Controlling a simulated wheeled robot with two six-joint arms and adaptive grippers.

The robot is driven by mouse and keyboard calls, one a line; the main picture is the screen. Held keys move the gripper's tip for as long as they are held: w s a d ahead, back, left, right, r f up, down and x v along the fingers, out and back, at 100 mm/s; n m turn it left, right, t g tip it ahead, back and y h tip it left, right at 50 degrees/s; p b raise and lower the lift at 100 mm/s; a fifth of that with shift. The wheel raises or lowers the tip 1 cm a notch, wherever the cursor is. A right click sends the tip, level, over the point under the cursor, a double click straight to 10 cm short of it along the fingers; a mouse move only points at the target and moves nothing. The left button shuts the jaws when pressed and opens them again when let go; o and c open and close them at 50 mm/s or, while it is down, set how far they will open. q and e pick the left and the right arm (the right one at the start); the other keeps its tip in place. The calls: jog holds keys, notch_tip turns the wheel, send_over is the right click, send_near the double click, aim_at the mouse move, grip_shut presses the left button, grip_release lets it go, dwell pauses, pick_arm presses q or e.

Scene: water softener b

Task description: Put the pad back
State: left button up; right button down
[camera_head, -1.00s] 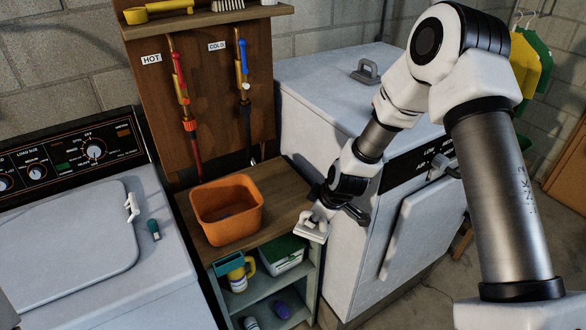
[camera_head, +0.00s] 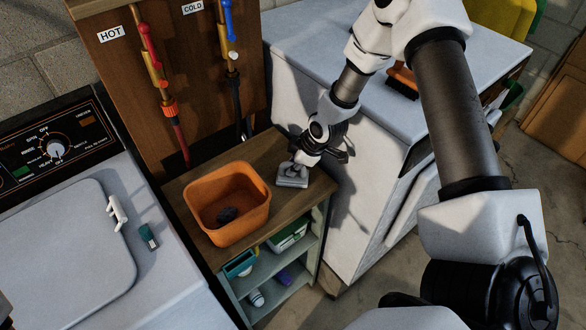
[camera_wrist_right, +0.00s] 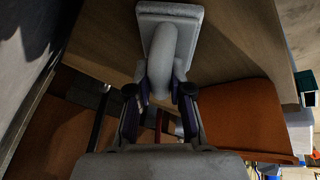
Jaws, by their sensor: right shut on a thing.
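The pad is a pale grey block with a curved handle. In the head view, the pad (camera_head: 292,182) is at the right end of the small wooden shelf top (camera_head: 283,150), right of the orange basin. I cannot tell whether it rests on the wood or hangs just above it. My right gripper (camera_head: 305,160) is shut on its handle. In the right wrist view, the fingers (camera_wrist_right: 160,95) close around the pad's handle (camera_wrist_right: 162,50), with its flat block beyond, over the wood.
The orange basin (camera_head: 224,229) with a dark lump inside stands close left of the pad. A white chest machine (camera_head: 298,107) borders the shelf at right, with a brown-handled brush (camera_head: 403,78) on it. Items fill the lower shelves. The washer (camera_head: 65,245) is at left.

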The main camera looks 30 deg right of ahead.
jog(key=shift+w+f, duration=0.1)
jog(key=shift+f, duration=0.1)
jog(key=shift+s+r, duration=0.15)
jog(key=shift+s, duration=0.1)
jog(key=shift+f, duration=0.2)
jog(key=c, duration=1.1)
grip_release()
jog(key=shift+o, duration=0.2)
jog(key=shift+w, duration=0.15)
